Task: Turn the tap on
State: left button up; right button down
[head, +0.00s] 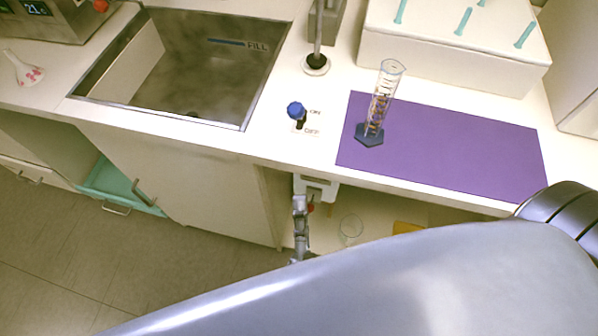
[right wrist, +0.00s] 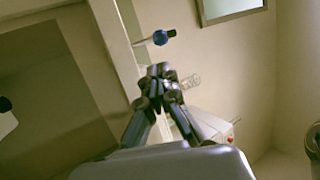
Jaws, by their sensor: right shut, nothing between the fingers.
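The tap handle has a blue knob (head: 296,109) on a short dark stem. It stands on a small plate marked ON and OFF, between the sink and the purple mat. The knob also shows in the right wrist view (right wrist: 160,37). The metal tap post (head: 316,62) rises behind it on the counter. My right gripper (head: 300,205) is at the counter's front edge, below the knob in the picture and apart from it. In the wrist view its fingers (right wrist: 161,72) are shut and empty. My left gripper is not in view.
A steel sink (head: 250,100) marked FILL lies left of the knob. A glass cylinder (head: 381,95) on a blue base stands on the purple mat (head: 450,150) to the right. A white box (head: 450,55) with teal pegs is behind. A teal drawer (head: 115,185) is open below.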

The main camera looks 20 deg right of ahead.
aim_at(296, 120)
jog(key=p+x, duration=0.4)
jog(key=x, duration=0.7)
jog(key=shift+w+r, duration=0.2)
jog(key=shift+w+d+r, duration=0.25)
jog(key=shift+w, duration=0.4)
